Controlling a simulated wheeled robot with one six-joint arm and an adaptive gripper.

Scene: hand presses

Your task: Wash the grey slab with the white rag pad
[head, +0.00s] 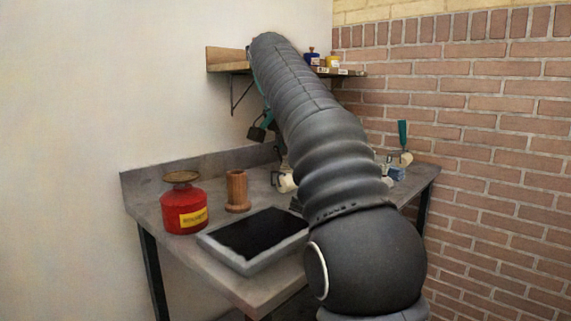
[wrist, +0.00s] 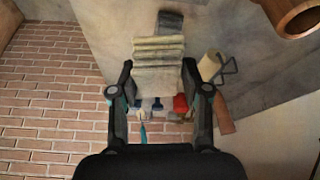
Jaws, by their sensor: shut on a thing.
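In the wrist view my gripper (wrist: 158,70) is shut on the white rag pad (wrist: 158,52), a cream, layered block between its two fingers. A dark grey, ribbed piece, which looks like the grey slab (wrist: 171,22), lies on the bench just beyond the pad's far end. I cannot tell whether pad and slab touch. In the head view my arm hides the fingertips and the pad. Only a small dark edge, perhaps the slab (head: 296,205), shows beside my arm.
On the grey bench (head: 150,195) stand a red can (head: 185,212), a wooden cup (head: 237,190) and a black-filled tray (head: 207,240). A cream roller (head: 286,182) lies near my arm. A wall shelf (head: 225,60) with small pots is above. Brick wall bounds the right.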

